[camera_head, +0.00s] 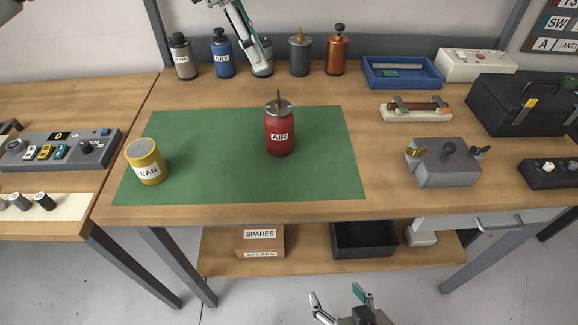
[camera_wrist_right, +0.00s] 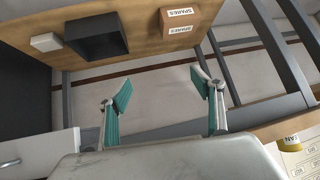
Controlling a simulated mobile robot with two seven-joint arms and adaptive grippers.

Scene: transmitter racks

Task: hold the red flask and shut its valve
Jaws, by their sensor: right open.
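The red flask (camera_head: 280,135), labelled AIR, stands upright on the green mat (camera_head: 215,130). On its top are a grey round collar and a small upright valve handle (camera_head: 279,95); I cannot tell the valve's setting. My left gripper (camera_head: 252,38) shows in part at the top, in front of the back row of flasks and apart from the red flask. Its jaw opening is unclear. My right gripper (camera_head: 337,295) is open and empty, low in front of the bench. Its spread teal-padded fingers also show in the right wrist view (camera_wrist_right: 161,90).
A yellow tin (camera_head: 147,163) stands on the mat's left. Several other flasks, including a blue one (camera_head: 222,55) and a copper one (camera_head: 337,52), line the back. A grey valve box (camera_head: 443,162) and blue tray (camera_head: 402,72) are right. The mat around the red flask is clear.

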